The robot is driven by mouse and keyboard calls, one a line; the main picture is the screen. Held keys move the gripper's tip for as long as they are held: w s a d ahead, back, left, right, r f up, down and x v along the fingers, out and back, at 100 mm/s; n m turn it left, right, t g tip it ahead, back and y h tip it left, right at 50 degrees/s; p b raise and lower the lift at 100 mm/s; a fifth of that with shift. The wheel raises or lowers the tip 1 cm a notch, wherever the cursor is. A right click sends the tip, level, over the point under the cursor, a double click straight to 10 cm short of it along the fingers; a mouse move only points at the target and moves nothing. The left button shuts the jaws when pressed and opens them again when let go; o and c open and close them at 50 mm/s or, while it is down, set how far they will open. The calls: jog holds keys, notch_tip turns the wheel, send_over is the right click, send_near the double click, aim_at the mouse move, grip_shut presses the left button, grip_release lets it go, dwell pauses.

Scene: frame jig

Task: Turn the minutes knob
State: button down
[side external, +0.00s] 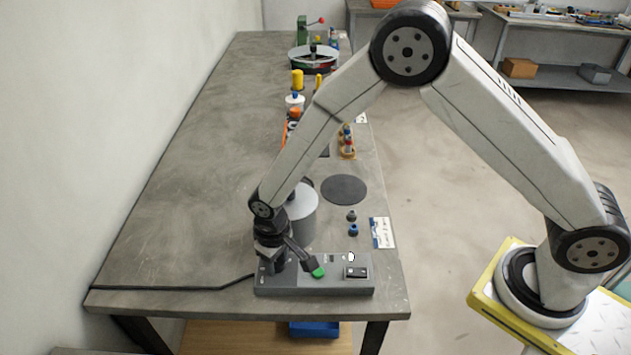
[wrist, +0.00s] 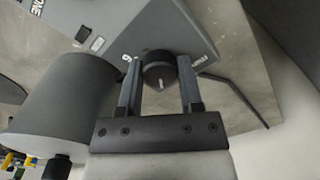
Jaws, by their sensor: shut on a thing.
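The grey control box (side external: 330,287) sits at the near end of the bench. It also shows in the wrist view (wrist: 155,32), with printed lettering. A round black knob (wrist: 159,76) with a short white mark stands on the box face. My gripper (wrist: 159,70) has one finger on each side of this knob and is shut on it. In the side view my gripper (side external: 272,268) is low over the left end of the box and hides the knob there. The knob's lettering is too small or cut off to read fully.
A grey cylinder (side external: 302,222) stands just behind my wrist, close to the gripper in the wrist view (wrist: 68,105). A black cable (side external: 190,288) runs left from the box. A dark round mat (side external: 344,189) lies further back. The bench's left half is clear.

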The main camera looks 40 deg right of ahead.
aim_at(277, 262)
jog(key=shift+m, duration=0.8)
jog(key=shift+c, duration=1.2)
grip_release()
jog(key=shift+r, duration=0.15)
jog(key=shift+r, duration=3.75)
jog(key=s+d+r+t, duration=0.1)
jog(key=s+d+r, duration=0.2)
jog(key=s+d, duration=0.3)
jog(key=s+d+r+t, duration=0.1)
jog(key=s+d+r, duration=0.3)
jog(key=d, duration=0.8)
jog(key=s, duration=0.2)
jog(key=shift+s+d+t, duration=0.25)
jog(key=shift+s+t, duration=0.05)
jog(key=shift+s, duration=0.05)
